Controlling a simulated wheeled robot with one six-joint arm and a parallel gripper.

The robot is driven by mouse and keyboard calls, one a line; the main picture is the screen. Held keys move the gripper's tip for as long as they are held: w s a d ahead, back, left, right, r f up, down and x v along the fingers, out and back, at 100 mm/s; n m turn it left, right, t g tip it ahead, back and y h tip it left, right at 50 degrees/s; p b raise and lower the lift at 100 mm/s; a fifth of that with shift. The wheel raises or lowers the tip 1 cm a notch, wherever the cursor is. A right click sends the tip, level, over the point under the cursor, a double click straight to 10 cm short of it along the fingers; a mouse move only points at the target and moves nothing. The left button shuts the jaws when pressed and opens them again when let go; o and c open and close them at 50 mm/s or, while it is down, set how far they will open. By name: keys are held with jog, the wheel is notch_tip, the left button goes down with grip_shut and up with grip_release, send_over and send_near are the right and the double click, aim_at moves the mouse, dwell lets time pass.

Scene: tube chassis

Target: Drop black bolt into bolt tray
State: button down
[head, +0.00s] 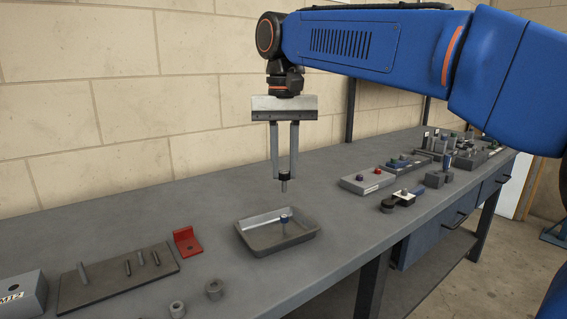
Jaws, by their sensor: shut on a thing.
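My gripper (285,176) hangs from the blue arm with its fingers pointing down, shut on a black bolt (284,180). The bolt has a black head between the fingertips and a grey shank pointing down. It is held in the air above the grey bolt tray (255,242), apart from it. The tray is shallow and open, and stands on the workbench. A blue-headed bolt (284,218) stands in the tray, toward its right side.
The grey workbench (190,210) runs along a block wall. At right are bolt holders (367,180) and several small parts. Bare bench surrounds the tray.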

aim_at(284, 187)
jog(key=shift+f, duration=2.7)
jog(key=c, duration=1.5)
grip_release()
notch_tip(284, 187, up, 17)
jog(key=shift+r, duration=0.2)
